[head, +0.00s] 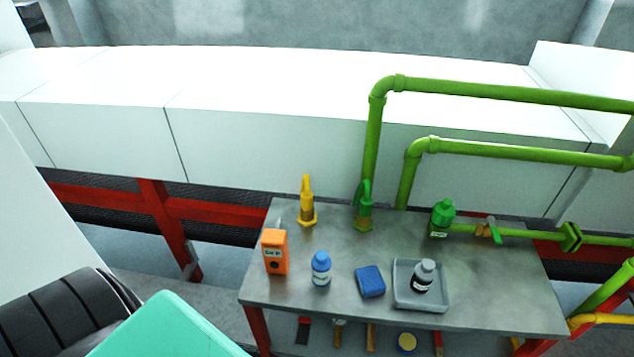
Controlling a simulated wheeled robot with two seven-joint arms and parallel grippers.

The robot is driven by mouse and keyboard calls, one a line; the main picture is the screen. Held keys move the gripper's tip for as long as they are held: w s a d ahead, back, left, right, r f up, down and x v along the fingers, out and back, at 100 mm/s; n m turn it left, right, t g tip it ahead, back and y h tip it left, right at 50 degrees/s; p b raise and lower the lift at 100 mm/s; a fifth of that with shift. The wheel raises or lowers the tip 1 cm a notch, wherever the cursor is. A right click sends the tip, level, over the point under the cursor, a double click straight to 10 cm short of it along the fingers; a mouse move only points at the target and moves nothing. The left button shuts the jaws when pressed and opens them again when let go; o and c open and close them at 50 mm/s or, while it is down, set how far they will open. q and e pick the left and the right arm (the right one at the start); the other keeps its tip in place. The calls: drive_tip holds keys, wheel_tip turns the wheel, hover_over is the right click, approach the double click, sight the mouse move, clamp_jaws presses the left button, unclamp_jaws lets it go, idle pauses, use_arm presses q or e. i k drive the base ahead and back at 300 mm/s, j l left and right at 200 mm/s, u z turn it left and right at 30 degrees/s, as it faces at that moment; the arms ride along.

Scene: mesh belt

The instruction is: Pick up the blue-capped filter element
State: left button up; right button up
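A small round container with a blue cap (321,268) and a pale label stands upright on the grey metal table (400,222). It is the only blue-capped thing I see, and it looks more like a bottle than a filter. It stands between an orange box-shaped device (275,252) on its left and a blue block (370,281) on its right, apart from both. Neither of my grippers shows in the head view.
A grey tray (442,302) holds a grey-capped bottle (422,276). Behind stand a yellow fitting (307,205), a green fitting (364,210) and a green container (442,217). Green pipes (500,92) run along the back right. Tools lie below the tabletop.

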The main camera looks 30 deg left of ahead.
sight(321, 263)
drive_tip(key=u, duration=1)
